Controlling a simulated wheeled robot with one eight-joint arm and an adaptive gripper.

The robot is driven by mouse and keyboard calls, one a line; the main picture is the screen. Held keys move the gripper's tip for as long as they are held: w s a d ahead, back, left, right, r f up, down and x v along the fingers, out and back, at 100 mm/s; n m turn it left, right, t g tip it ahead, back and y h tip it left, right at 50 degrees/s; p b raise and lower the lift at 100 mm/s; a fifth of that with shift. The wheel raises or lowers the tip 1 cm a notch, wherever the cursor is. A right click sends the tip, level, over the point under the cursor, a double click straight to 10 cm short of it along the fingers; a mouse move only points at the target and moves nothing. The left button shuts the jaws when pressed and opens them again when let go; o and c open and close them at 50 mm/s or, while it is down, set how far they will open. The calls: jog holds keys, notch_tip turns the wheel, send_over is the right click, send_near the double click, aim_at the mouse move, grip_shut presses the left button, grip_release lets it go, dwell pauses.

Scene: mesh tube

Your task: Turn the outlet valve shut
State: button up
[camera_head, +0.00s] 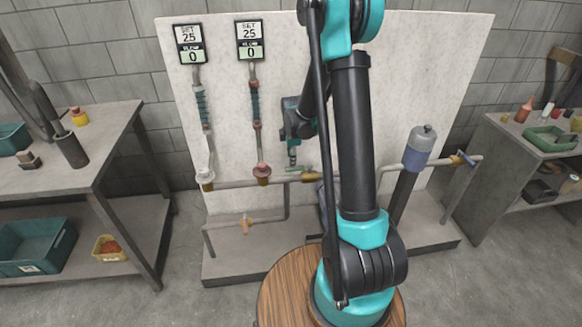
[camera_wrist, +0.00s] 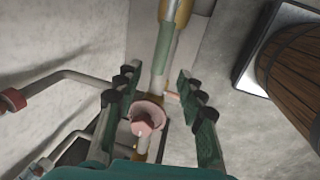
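My gripper (camera_head: 292,158) hangs in front of the white panel, just above a valve with a green lever (camera_head: 302,168) and a brass body (camera_head: 305,178) on the horizontal pipe. In the wrist view my gripper (camera_wrist: 157,90) is open, its fingers apart on both sides of the pipe. The green lever (camera_wrist: 166,48) lies roughly along the pipe there. A pinkish round fitting (camera_wrist: 146,114) shows between the fingers. I cannot tell which valve is the outlet.
Two flow displays (camera_head: 190,43) (camera_head: 250,38) read SET 25 and 0. A blue-grey canister (camera_head: 419,149) stands right of my arm. Benches (camera_head: 55,170) (camera_head: 510,140) flank the panel. My arm hides part of the pipework.

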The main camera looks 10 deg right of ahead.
aim_at(298, 169)
jog(key=shift+w+f, duration=0.2)
jog(key=shift+f, duration=0.75)
jog(key=shift+w+f, duration=0.15)
jog(key=shift+f, duration=0.75)
jog(key=shift+w+f, duration=0.2)
jog(key=shift+f, duration=0.75)
grip_shut()
